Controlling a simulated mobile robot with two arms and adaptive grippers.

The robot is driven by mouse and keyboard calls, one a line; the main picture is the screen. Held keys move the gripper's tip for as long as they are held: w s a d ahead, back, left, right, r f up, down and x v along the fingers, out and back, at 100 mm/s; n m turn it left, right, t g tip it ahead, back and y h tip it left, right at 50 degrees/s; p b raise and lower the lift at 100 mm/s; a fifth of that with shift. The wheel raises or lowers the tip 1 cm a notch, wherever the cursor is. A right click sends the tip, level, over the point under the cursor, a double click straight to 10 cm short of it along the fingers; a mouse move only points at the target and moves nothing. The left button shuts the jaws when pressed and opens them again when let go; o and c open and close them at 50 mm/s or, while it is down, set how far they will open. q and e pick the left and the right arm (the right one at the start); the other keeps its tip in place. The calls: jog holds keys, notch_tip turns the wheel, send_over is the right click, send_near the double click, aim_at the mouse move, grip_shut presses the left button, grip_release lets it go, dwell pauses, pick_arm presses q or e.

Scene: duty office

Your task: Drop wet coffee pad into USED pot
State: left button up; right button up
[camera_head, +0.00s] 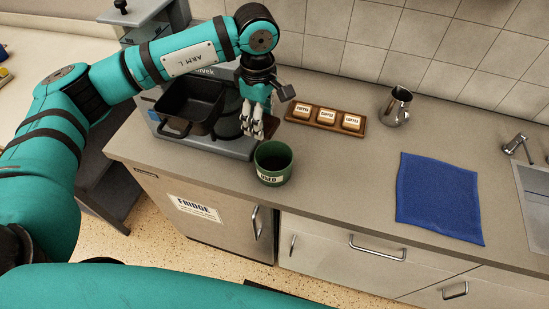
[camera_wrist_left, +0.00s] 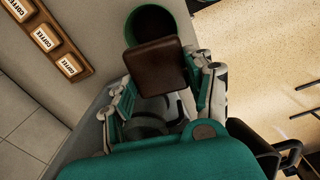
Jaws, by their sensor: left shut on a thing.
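The green USED pot (camera_head: 273,164) stands on the counter in front of the coffee machine, with a dark inside and a pale label. My left gripper (camera_head: 258,130) points down just behind and left of the pot's rim in the head view. In the left wrist view it is shut on a dark brown, square coffee pad (camera_wrist_left: 156,66), held between its two fingers. The pad partly covers the pot (camera_wrist_left: 153,20) there. In the head view I cannot make out the pad. My right gripper is not in view.
The coffee machine (camera_head: 225,145) with a black basket (camera_head: 190,103) stands behind and left of the gripper. A wooden tray (camera_head: 301,121) with three coffee packs, a steel jug (camera_head: 396,106) and a blue cloth (camera_head: 438,195) lie to the right. The counter right of the pot is clear.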

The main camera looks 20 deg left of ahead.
pick_arm(q)
jog(key=shift+w+d+n, duration=0.1)
jog(key=shift+w+n, duration=0.15)
jog(key=shift+n, duration=0.55)
jog(key=shift+f, duration=0.15)
notch_tip(320, 180, down, 6)
jog(key=shift+w+r+b, duration=0.1)
jog(key=shift+b, duration=0.75)
jog(key=o, duration=1.1)
jog(key=shift+r, duration=0.15)
notch_tip(320, 180, up, 12)
jog(key=shift+f, duration=0.1)
